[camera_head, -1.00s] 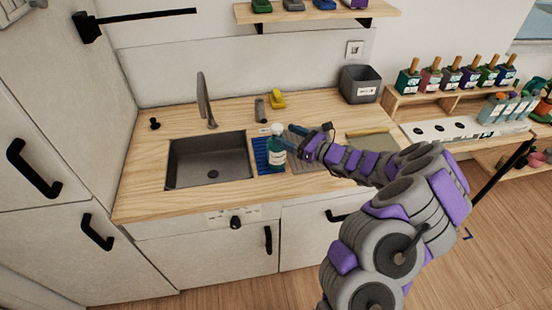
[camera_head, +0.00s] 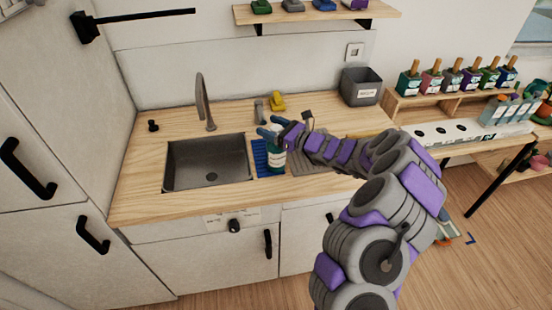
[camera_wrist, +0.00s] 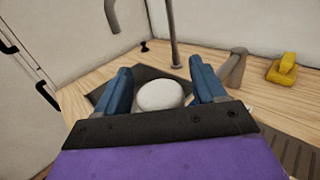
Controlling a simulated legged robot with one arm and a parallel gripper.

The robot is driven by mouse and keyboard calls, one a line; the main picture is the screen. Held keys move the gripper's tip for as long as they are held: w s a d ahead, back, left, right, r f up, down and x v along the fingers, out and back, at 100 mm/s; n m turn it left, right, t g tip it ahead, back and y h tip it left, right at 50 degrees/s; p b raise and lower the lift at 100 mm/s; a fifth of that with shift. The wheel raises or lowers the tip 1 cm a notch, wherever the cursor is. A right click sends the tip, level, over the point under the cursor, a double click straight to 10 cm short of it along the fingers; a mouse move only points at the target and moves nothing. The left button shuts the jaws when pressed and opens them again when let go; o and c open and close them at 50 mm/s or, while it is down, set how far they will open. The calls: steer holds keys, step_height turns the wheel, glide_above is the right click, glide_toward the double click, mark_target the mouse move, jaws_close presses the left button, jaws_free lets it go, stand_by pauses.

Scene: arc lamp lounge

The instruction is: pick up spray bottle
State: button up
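In the wrist view, the bottle's round white top (camera_wrist: 160,95) sits between the two blue fingers of my gripper (camera_wrist: 161,90). The fingers are apart, with a visible gap on each side of the white top. The bottle's lower body is hidden in the wrist view.
The sink (camera_head: 208,162) and its tall faucet (camera_head: 205,103) lie to the left. A grey object (camera_head: 259,110) and a yellow one (camera_head: 277,101) stand behind the bottle. A grey bin (camera_head: 360,87) is at the back right. A ribbed grey mat (camera_head: 311,166) lies right of the bottle.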

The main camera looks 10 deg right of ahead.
jaws_close()
stand_by(0.4)
